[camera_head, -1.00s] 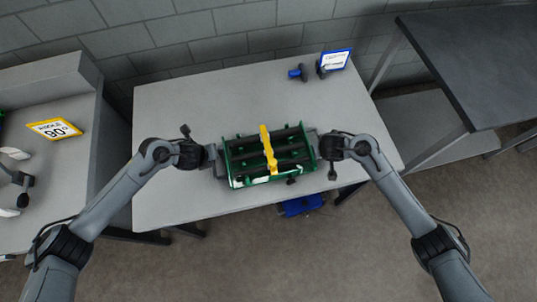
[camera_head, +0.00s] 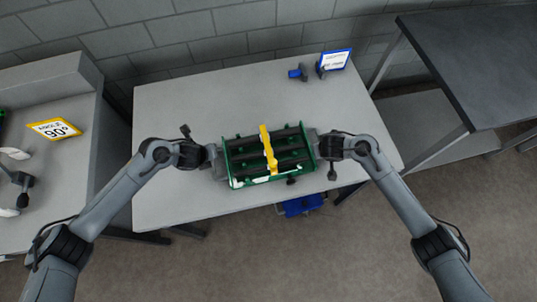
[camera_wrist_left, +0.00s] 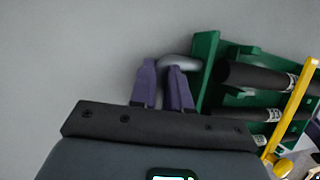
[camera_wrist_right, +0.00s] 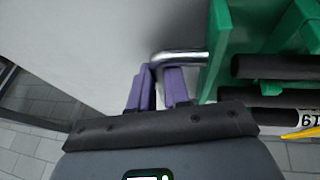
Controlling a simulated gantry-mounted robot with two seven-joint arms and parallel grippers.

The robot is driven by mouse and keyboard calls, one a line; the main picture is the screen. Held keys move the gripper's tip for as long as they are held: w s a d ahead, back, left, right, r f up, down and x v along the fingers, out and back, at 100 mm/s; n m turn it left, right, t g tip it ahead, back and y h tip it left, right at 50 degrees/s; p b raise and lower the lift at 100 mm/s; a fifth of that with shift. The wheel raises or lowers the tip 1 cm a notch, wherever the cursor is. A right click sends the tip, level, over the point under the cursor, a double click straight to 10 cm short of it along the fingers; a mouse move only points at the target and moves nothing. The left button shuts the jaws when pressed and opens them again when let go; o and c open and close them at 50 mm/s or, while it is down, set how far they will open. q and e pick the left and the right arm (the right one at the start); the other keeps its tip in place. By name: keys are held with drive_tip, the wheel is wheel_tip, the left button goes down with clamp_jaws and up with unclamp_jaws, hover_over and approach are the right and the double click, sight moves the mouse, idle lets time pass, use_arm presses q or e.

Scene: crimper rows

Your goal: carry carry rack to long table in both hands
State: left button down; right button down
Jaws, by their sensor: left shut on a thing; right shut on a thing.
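The carry rack (camera_head: 240,178) is a green frame with several black rollers and a yellow bar across its middle. It is over the light grey table (camera_head: 180,112) in the middle of the head view; I cannot tell whether it touches the top. My left gripper (camera_head: 212,157) is shut on the metal handle (camera_wrist_left: 180,63) at its left end, with purple fingers around it. My right gripper (camera_head: 318,146) is shut on the handle (camera_wrist_right: 178,57) at its right end. Which table is the long table is not labelled.
A dark table (camera_head: 485,60) stands at the right. A blue-framed sign (camera_head: 336,60) and a small blue and black tool (camera_head: 300,73) are at the back of the grey table. A bench with a yellow-framed angle sign (camera_head: 54,129) is at the left. A blue object (camera_head: 302,205) is below the front edge.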

idle(0.4)
